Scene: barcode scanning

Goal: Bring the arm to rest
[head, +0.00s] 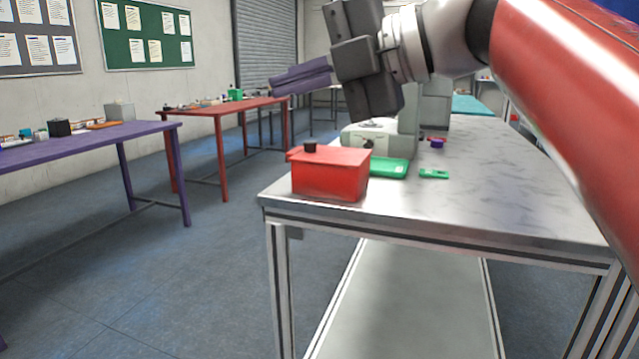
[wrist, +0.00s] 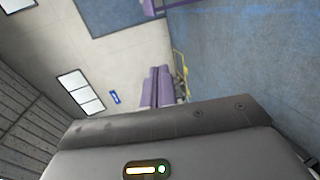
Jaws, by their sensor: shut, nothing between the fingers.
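My gripper (head: 301,77) is raised above the near left corner of the metal table in the head view, its purple-grey fingers pointing left. The fingers are together with nothing between them. They also show in the wrist view (wrist: 158,87), side by side against the wall and floor. My red arm comes in from the right side of the head view. The gripper is well clear of the red box below it and touches nothing.
A red box (head: 330,175) with a black knob stands on the metal table (head: 500,200). Behind it are a green tray (head: 389,168), a small green piece (head: 433,174) and a pale machine (head: 408,125). Purple (head: 90,135) and red (head: 222,108) tables stand left. Floor between is clear.

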